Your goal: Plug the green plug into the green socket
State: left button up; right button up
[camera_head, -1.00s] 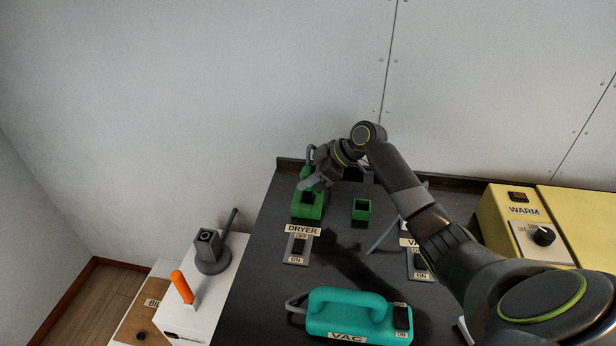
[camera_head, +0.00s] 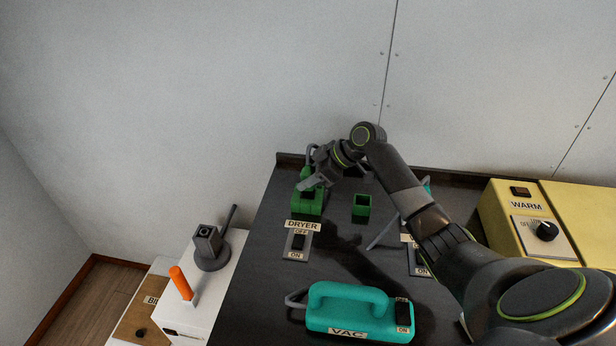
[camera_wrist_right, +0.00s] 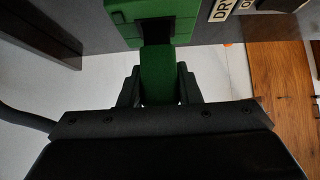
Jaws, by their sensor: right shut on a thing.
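A green block with a dark opening, which I take as the green socket (camera_head: 306,204), stands on the dark counter behind the DRYER label. It also shows at the top of the right wrist view (camera_wrist_right: 122,12). My right gripper (camera_head: 312,184) is over this block, reaching in from the right. It is shut on the green plug (camera_wrist_right: 159,72), which shows as a green bar between the fingers. The plug's front end overlaps the block's dark opening; I cannot tell how deep it sits. My left gripper is not in view.
A small hollow green box (camera_head: 361,206) stands right of the socket. The DRYER switch (camera_head: 298,243) is in front. A teal VAC unit (camera_head: 346,311) lies at the counter front. A yellow WARM box (camera_head: 498,219) is at the right, a grey lever post (camera_head: 209,249) at the left.

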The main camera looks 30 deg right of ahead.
jog(key=shift+f+b, duration=0.7)
jog(key=shift+f, duration=0.4)
jog(key=o, duration=1.1)
jog(key=shift+c, duration=0.2)
jog(key=shift+d+r, duration=0.1)
jog(key=b+v, duration=0.3)
jog(key=v, duration=1.4)
jog(key=shift+b, duration=0.3)
jog(key=shift+s, duration=0.1)
